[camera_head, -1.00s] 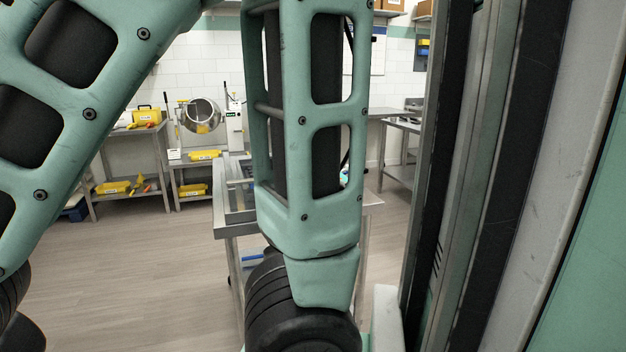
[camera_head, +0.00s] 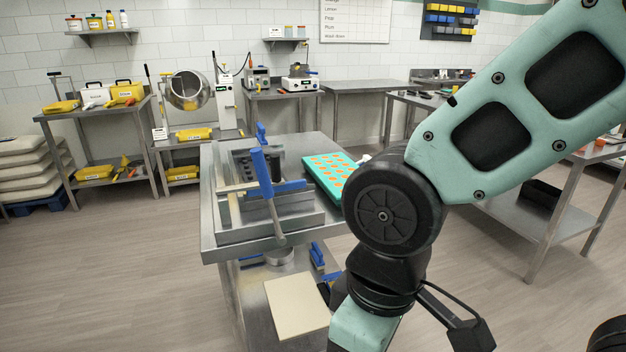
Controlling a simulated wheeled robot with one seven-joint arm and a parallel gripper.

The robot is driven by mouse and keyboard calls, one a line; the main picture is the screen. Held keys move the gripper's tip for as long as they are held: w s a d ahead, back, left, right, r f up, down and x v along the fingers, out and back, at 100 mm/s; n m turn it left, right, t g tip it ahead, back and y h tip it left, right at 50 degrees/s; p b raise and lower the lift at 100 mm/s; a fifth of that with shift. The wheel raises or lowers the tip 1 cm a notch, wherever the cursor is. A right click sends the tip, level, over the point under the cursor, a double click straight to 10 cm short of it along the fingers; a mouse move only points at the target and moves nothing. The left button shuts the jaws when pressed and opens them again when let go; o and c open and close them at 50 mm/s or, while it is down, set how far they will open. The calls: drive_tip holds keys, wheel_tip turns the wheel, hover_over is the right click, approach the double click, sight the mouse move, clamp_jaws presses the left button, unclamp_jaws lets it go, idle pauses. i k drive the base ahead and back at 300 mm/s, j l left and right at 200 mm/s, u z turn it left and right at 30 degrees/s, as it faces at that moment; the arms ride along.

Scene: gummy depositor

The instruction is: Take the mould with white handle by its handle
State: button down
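A flat teal mould (camera_head: 311,180) with rows of orange cavities lies on the right part of the metal table in the middle. A small white piece (camera_head: 365,158) shows at its right edge, against my arm. It may be the white handle, but my arm hides most of that side, so I cannot tell. My arm runs from the upper right down to the bottom of the view, in front of the table's right side. My gripper's fingers are not visible.
The metal table (camera_head: 209,224) carries a depositor frame with a blue-handled lever (camera_head: 262,173). Its lower shelf holds a cream board (camera_head: 297,306) and blue-handled items. Side tables stand along the back wall and at right (camera_head: 560,195). The floor at left (camera_head: 110,270) is clear.

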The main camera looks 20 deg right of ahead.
sight(331, 171)
drive_tip(key=z, duration=0.35)
drive_tip(key=i+j+z, duration=0.4)
drive_tip(key=j, duration=0.25)
drive_tip(key=i+j+z, duration=0.4)
drive_tip(key=j, duration=0.35)
drive_tip(key=i, duration=0.05)
